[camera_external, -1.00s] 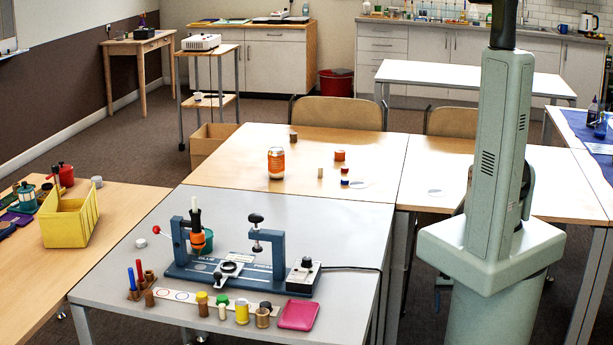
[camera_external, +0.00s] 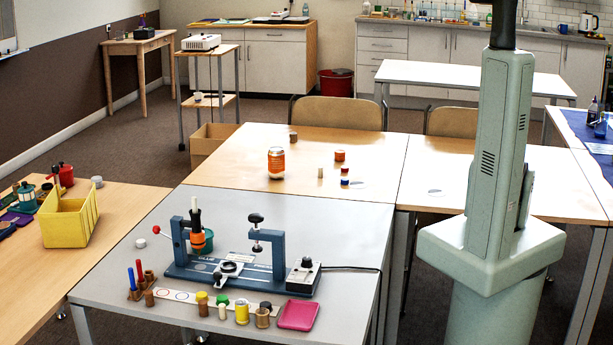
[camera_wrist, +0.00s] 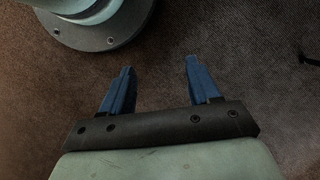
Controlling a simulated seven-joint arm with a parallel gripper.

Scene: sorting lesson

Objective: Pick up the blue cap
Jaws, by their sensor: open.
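My gripper (camera_wrist: 158,66) shows in the wrist view with its two blue fingers spread apart and nothing between them. It is over the brown floor, beside my round base. The gripper is not visible in the external view. A small blue piece (camera_external: 344,183), which may be the blue cap, sits on the back wooden table in the external view. A red and white piece (camera_external: 344,172) is right by it; I cannot tell whether they touch. No cap shows in the wrist view.
An orange-labelled jar (camera_external: 276,163) and an orange-red piece (camera_external: 340,155) stand on the wooden table (camera_external: 230,165). A blue fixture (camera_external: 270,277) and several small containers crowd the grey table (camera_external: 350,230). A yellow bin (camera_external: 68,222) stands at left.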

